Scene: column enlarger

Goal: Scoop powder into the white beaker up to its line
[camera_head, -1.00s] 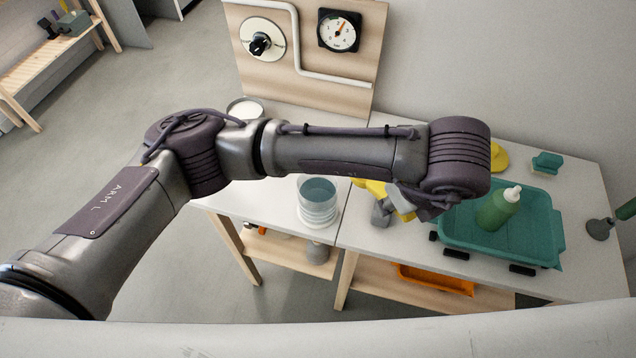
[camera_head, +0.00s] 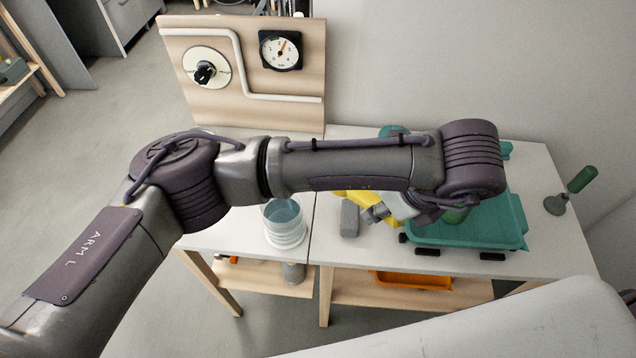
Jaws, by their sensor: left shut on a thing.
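My left gripper (camera_head: 376,213) hangs below its wrist over the table, right of the middle. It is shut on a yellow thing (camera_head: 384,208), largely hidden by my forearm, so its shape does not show. A clear, bluish beaker-like vessel with white rings low down (camera_head: 285,228) stands upright on the left table, left of the gripper and apart from it. I cannot tell whether it is the white beaker, nor make out a fill line or powder. My right gripper is not in view.
A grey block (camera_head: 350,218) lies beside the gripper. A wooden panel with dial and gauge (camera_head: 245,75) stands behind. An orange bin (camera_head: 413,281) sits on the lower shelf.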

